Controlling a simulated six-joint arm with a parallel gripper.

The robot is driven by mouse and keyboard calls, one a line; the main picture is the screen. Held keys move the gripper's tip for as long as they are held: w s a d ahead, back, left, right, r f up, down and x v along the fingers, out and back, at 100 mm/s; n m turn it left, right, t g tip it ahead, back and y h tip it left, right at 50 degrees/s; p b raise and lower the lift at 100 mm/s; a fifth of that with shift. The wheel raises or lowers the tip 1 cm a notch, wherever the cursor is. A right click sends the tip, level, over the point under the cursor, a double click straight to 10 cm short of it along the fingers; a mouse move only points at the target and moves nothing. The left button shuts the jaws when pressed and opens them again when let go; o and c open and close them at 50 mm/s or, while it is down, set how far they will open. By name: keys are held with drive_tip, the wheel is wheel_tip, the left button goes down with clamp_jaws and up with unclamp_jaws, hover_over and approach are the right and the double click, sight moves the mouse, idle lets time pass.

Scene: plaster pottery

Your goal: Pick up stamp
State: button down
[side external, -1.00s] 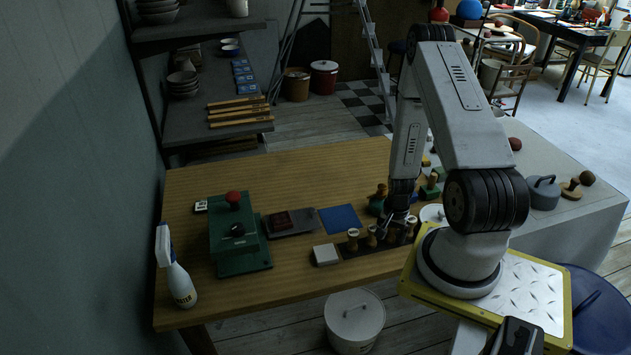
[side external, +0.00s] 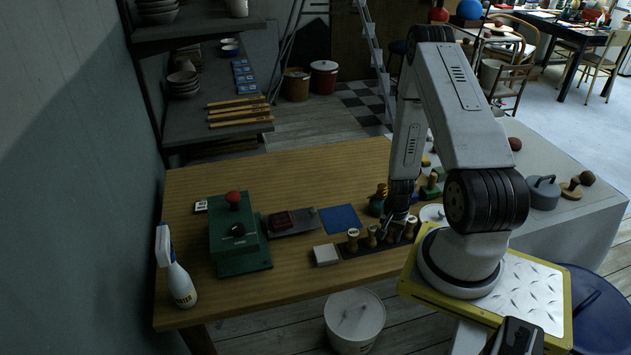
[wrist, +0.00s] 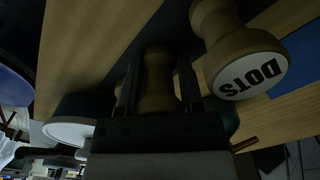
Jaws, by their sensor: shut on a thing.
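Wooden stamps stand in a row in a dark rack (side external: 345,253) at the table's front edge. My gripper (wrist: 157,90) is down at this row and shut on one turned wooden stamp (wrist: 158,75), whose handle shows between the two fingers in the wrist view. Its lower end is hidden or too dark to tell. A neighbouring stamp (wrist: 240,60) has a white round end marked DOTS and is apart from the fingers. In the side view my gripper (side external: 394,222) partly hides the held stamp.
A white block (side external: 326,254) lies left of the rack, with a blue pad (side external: 340,218) behind it. A green press (side external: 236,235) and a spray bottle (side external: 174,268) stand farther left. Green stampers (side external: 378,202) stand close behind my gripper. The table's back left is clear.

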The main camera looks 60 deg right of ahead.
drive_tip(key=shift+r, duration=0.1)
drive_tip(key=shift+r, duration=4.9)
